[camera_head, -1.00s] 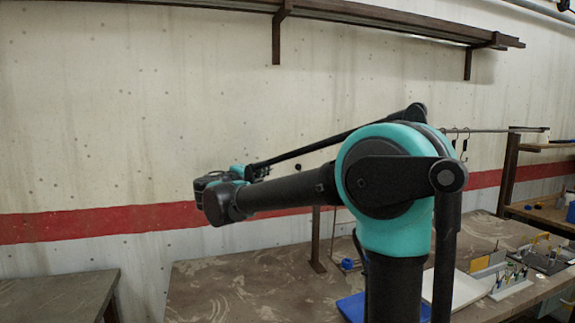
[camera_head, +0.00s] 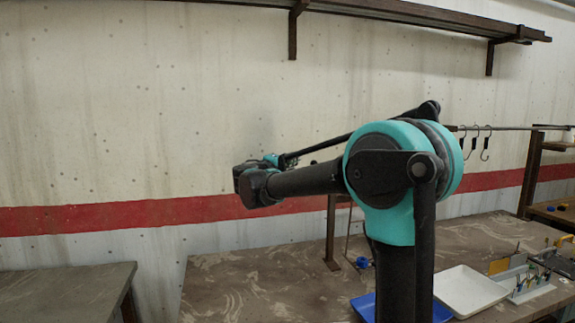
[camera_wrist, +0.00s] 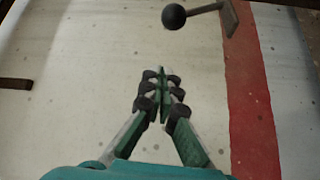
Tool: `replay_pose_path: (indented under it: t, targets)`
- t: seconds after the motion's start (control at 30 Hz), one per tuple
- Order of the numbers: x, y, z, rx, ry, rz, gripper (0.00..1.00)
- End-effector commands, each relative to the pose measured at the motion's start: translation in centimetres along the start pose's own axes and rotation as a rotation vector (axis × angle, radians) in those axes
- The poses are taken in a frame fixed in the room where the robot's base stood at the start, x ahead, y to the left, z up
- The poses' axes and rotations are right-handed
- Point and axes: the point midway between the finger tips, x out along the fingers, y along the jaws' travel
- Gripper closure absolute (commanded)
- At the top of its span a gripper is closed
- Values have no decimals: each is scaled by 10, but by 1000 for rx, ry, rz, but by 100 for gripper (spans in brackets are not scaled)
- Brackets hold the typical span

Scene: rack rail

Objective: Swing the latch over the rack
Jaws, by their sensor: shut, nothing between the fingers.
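My gripper (camera_wrist: 162,82) is shut and empty in the wrist view, its fingers together before the pale wall. A black ball knob (camera_wrist: 174,16) on a short grey rod shows at the top of that view, beyond the fingertips and apart from them. The rod joins a brown plate (camera_wrist: 229,18); I cannot tell for sure whether this is the latch. In the head view, a dark rail (camera_head: 510,128) with several hooks (camera_head: 485,142) runs behind my arm to a brown post. My arm hides the rail's left part, and the fingers do not show clearly there.
The workbench (camera_head: 235,290) carries a white tray (camera_head: 470,290), a blue tray (camera_head: 362,305) and a small tool holder (camera_head: 530,285) at the right. A brown post (camera_head: 331,235) stands behind my arm. A second table (camera_head: 65,290) is at the left, and a long shelf (camera_head: 400,12) hangs above.

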Motion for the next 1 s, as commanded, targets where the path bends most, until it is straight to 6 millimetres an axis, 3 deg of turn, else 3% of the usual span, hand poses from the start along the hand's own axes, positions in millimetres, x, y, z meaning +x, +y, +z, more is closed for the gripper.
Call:
replay_pose_path:
  t: [0.1,0.43,1.0]
  targets:
    - [24,0,0,0,-3,0,100]
    - [10,0,35,0,0,0,100]
    - [8,0,39,1,13,-2,100]
